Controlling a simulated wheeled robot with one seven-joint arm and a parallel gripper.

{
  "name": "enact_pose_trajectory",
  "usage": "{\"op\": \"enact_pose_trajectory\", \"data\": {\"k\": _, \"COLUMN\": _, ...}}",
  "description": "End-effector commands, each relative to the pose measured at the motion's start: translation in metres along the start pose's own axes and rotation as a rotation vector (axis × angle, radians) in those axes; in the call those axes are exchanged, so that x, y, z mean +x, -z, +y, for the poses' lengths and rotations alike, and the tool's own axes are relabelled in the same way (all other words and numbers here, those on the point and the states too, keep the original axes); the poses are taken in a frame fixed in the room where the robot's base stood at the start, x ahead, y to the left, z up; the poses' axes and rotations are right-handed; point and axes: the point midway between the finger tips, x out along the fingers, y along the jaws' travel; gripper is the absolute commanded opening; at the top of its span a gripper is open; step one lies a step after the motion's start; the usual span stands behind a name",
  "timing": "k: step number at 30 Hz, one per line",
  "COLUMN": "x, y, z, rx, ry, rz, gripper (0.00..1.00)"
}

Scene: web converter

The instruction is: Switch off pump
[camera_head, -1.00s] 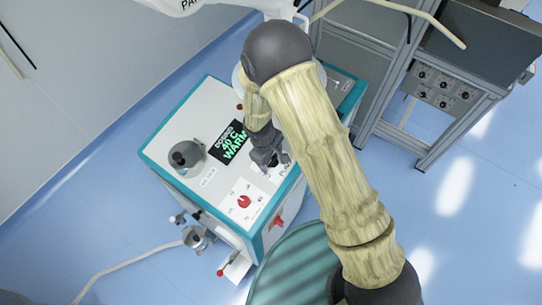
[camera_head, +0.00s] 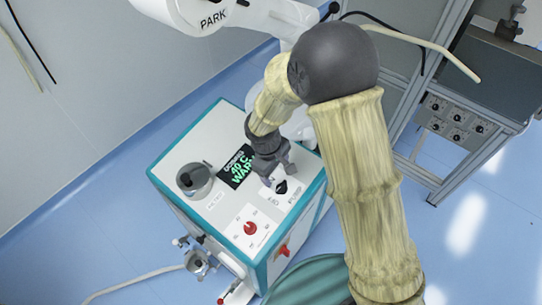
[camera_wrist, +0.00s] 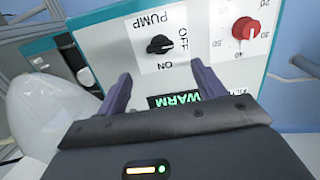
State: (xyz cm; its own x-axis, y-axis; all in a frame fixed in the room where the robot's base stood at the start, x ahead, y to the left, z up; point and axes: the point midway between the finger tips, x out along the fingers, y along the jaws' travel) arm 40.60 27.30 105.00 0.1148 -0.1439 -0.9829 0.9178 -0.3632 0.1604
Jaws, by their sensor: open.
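The pump switch is a small black rotary knob (camera_wrist: 159,45) on the white top panel. Upside-down PUMP lettering stands beside it, with OFF and ON marks around it. Which mark the knob points at is hard to tell. It also shows in the head view (camera_head: 281,187). My gripper (camera_wrist: 161,72) is open and empty, its two fingers on either side of the knob in the picture, apart from it. In the head view my gripper (camera_head: 277,174) hangs just beside the knob, above the panel.
A red dial (camera_head: 250,228) with a number scale sits near the knob. A green WARM display (camera_head: 238,168) and a grey round fitting (camera_head: 195,180) are on the same panel. A red lever (camera_head: 284,250) is on the cabinet's side. A metal frame with several knobs (camera_head: 457,118) stands at right.

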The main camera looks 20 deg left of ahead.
Motion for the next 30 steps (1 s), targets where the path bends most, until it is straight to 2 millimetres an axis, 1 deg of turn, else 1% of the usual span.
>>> {"op": "enact_pose_trajectory", "data": {"k": 1, "x": -0.009, "y": 0.001, "z": 0.001, "rx": 0.001, "ry": -0.002, "rz": 0.005, "gripper": 0.69}}
{"op": "enact_pose_trajectory", "data": {"k": 6, "x": -0.041, "y": 0.001, "z": 0.001, "rx": 0.0, "ry": -0.003, "rz": 0.006, "gripper": 0.69}}
{"op": "enact_pose_trajectory", "data": {"k": 9, "x": -0.059, "y": 0.001, "z": 0.001, "rx": 0.0, "ry": -0.003, "rz": 0.006, "gripper": 0.69}}
{"op": "enact_pose_trajectory", "data": {"k": 12, "x": -0.071, "y": 0.001, "z": 0.0, "rx": 0.0, "ry": -0.001, "rz": 0.003, "gripper": 0.69}}
{"op": "enact_pose_trajectory", "data": {"k": 17, "x": -0.08, "y": 0.0, "z": 0.0, "rx": 0.0, "ry": 0.0, "rz": 0.001, "gripper": 0.69}}
{"op": "enact_pose_trajectory", "data": {"k": 30, "x": -0.08, "y": 0.0, "z": 0.0, "rx": -0.001, "ry": 0.0, "rz": 0.001, "gripper": 0.69}}
